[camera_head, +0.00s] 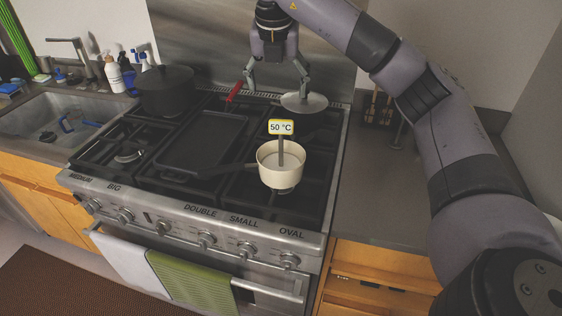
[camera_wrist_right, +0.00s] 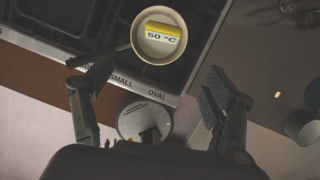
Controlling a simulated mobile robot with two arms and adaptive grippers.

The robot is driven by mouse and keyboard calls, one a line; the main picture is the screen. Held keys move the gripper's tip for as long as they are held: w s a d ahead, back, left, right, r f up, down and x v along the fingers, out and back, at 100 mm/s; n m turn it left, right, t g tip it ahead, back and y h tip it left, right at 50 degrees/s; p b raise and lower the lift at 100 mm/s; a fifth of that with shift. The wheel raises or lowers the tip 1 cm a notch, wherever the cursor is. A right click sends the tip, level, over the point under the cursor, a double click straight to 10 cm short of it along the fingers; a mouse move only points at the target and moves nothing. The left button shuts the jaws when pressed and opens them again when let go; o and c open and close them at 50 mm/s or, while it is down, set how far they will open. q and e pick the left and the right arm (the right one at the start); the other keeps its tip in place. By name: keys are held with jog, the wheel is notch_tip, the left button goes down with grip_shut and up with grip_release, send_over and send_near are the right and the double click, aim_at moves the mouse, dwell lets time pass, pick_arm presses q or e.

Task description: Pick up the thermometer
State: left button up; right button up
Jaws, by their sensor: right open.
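The thermometer (camera_head: 281,127) has a yellow-framed display reading 50 °C and a grey stem. It stands upright in a cream saucepan (camera_head: 268,168) on the front right of the stove; the stem's lower end is inside the pan. In the right wrist view the thermometer (camera_wrist_right: 161,32) shows from above, over the saucepan (camera_wrist_right: 148,55). My right gripper (camera_head: 278,90) is open and empty, above the back of the stove, behind and higher than the thermometer. Its spread fingers (camera_wrist_right: 152,95) show in the wrist view. My left gripper is out of view.
A grey round disc, like a lid (camera_head: 303,103), shows close to one right fingertip; I cannot tell whether they touch. A black griddle pan (camera_head: 203,143) and a dark lidded pot (camera_head: 165,92) are on the left. The counter (camera_head: 375,190) right of the stove has free room.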

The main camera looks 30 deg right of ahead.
aim_at(281, 125)
jog(key=p+x, duration=0.3)
jog(key=x, duration=0.7)
jog(key=shift+w+d+f, duration=0.1)
jog(key=shift+w+f, duration=0.05)
jog(key=p+x, duration=0.1)
jog(key=x, duration=0.1)
jog(key=p+x, duration=0.2)
jog(key=shift+w+d+f, duration=0.15)
jog(key=shift+d+f, duration=0.15)
jog(key=shift+d, duration=0.15)
jog(key=shift+w+f, duration=0.1)
jog(key=shift+f, duration=0.25)
jog(key=shift+c, duration=0.3)
grip_shut()
jog(key=shift+r, duration=0.15)
